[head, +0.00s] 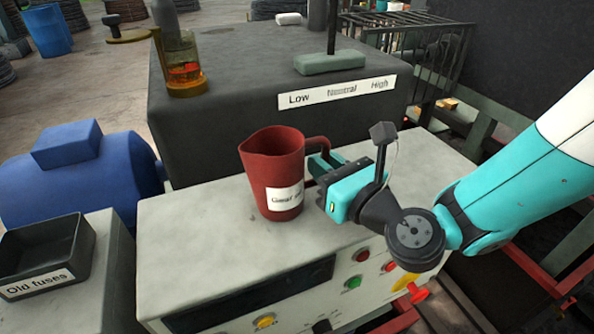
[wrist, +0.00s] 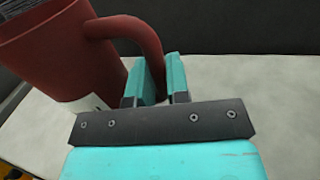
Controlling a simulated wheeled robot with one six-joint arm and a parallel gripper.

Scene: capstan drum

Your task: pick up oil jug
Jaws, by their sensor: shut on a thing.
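The oil jug (head: 268,172) is a dark red pitcher with a spout at the left, a handle at the right and a white label on its front. It stands upright on the pale top of the control cabinet. In the wrist view the jug (wrist: 60,55) fills the upper left. My gripper (head: 319,168) reaches in from the right and is shut on the jug's handle. In the wrist view the handle comes down to the teal fingers (wrist: 161,80); the exact contact is partly hidden behind them.
The control cabinet (head: 190,235) has buttons on its front. Behind the jug stands a dark box (head: 220,130) with a Low/Neutral/High label and a lever. A glass vessel with orange liquid (head: 183,70) sits on it. A black tray labelled Old fuses (head: 45,272) is at the left.

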